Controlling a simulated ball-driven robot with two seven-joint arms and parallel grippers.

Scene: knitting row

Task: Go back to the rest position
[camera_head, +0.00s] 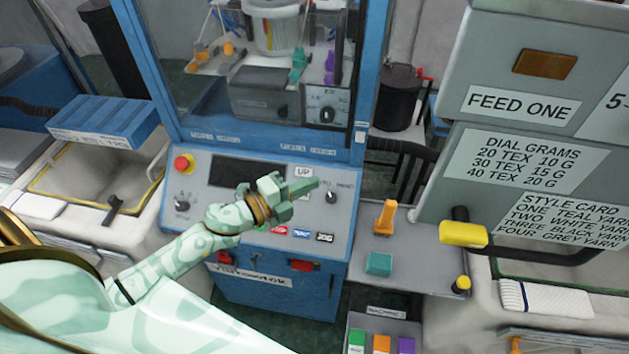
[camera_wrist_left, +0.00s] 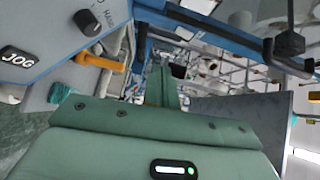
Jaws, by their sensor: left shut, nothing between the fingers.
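My left gripper (camera_head: 303,189) is in the middle of the head view, in front of the control panel (camera_head: 232,225) of the blue knitting machine. Its fingers are shut with nothing between them and point right, near the panel's right-hand knob (camera_head: 331,197). I cannot tell whether they touch the panel. The gripper and forearm cover part of the panel's middle. In the left wrist view the shut fingers (camera_wrist_left: 162,88) rise from the green gripper body, with the JOG button (camera_wrist_left: 18,57) at left. My right gripper is not in view.
Right of the machine, a grey shelf (camera_head: 398,262) bears an orange cone holder (camera_head: 385,217) and a teal block (camera_head: 379,263). A yellow-ended handle (camera_head: 463,233) juts out below the sign board (camera_head: 533,150). A red stop button (camera_head: 183,163) is on the panel's left.

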